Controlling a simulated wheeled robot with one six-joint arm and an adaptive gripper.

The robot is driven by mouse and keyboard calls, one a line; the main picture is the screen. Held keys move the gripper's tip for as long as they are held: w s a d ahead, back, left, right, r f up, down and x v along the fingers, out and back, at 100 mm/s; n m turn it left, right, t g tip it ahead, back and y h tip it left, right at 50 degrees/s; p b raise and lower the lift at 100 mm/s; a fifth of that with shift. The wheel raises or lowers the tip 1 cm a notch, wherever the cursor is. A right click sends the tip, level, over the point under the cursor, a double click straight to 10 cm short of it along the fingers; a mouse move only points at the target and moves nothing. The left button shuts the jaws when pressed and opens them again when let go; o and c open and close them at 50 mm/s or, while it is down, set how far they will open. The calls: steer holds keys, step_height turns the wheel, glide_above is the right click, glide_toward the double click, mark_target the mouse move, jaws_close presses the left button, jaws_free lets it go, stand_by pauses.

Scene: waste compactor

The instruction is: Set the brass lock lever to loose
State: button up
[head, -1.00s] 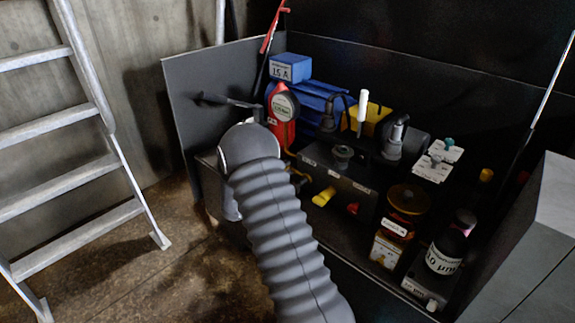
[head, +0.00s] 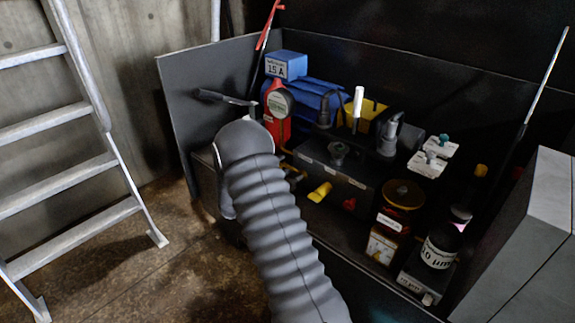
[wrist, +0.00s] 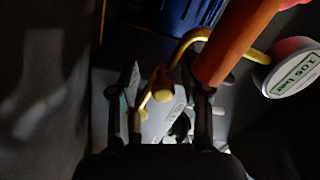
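In the wrist view a brass-coloured lever (wrist: 162,92) with a rounded hub lies between the two fingers of my gripper (wrist: 167,108). The fingers are spread, with visible room on both sides of the lever, and appear not to grip it. A curved yellow rod or pipe rises from behind the lever and bends to the right. The lever's lower end lies close to the left finger; contact cannot be told. In the head view my grey ribbed arm hides the fingers and most of this spot; a brass-yellow bit (head: 294,174) shows just right of the arm.
An orange-red cylinder (wrist: 240,42) and a round gauge (wrist: 293,72) stand close at the wrist view's upper right. In the head view, a dark block with a yellow handle (head: 320,192), jars (head: 401,205) and a bottle (head: 440,245) crowd the right. A ladder (head: 95,165) stands left.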

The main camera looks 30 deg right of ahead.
steer(key=shift+a, duration=0.2)
steer(key=v, duration=1.2)
steer(key=shift+d, duration=0.1)
